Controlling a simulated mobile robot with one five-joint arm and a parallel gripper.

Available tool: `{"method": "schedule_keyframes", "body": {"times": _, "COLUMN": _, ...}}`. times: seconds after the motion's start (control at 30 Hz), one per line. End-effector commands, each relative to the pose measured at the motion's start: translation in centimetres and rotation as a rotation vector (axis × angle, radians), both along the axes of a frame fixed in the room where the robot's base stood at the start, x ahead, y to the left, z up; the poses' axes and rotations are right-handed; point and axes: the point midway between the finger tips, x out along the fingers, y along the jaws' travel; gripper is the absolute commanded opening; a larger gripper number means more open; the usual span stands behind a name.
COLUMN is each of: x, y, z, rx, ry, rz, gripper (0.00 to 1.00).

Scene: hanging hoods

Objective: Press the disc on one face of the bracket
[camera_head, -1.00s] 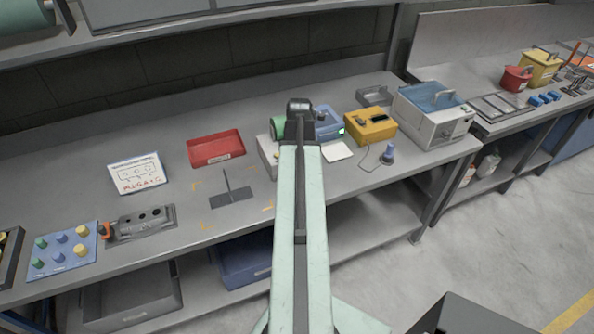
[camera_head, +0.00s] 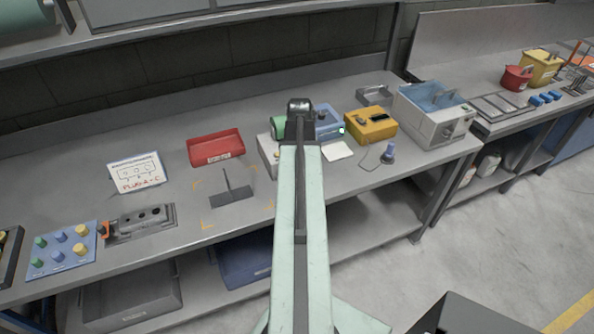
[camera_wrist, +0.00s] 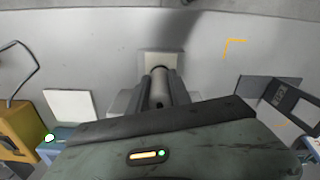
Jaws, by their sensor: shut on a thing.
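The bracket (camera_head: 230,188) is a dark flat base with a thin upright plate, standing on the bench left of my arm. My gripper (camera_wrist: 161,88) is shut on a grey round piece (camera_wrist: 159,80), seen between the fingers in the wrist view. Whether this is the disc, and its front face, I cannot tell. The gripper is apart from the bracket. In the head view my arm hides the fingertips.
Yellow corner marks surround the bracket. A red tray (camera_head: 216,149) is behind it, and a grey fixture (camera_head: 140,224) and blue knob panel (camera_head: 62,250) are to its left. A blue box (camera_head: 326,124), yellow box (camera_head: 371,126) and white sheet (camera_head: 338,151) are right of my arm.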

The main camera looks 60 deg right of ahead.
Motion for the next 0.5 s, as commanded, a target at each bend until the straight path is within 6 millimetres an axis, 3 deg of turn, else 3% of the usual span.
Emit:
{"method": "schedule_keyframes", "body": {"times": 0.17, "x": 0.0, "y": 0.0, "z": 0.6, "rx": 0.000, "ry": 0.000, "rz": 0.000, "gripper": 0.00}}
{"method": "schedule_keyframes", "body": {"times": 0.5, "x": 0.0, "y": 0.0, "z": 3.9, "rx": 0.000, "ry": 0.000, "rz": 0.000, "gripper": 0.00}}
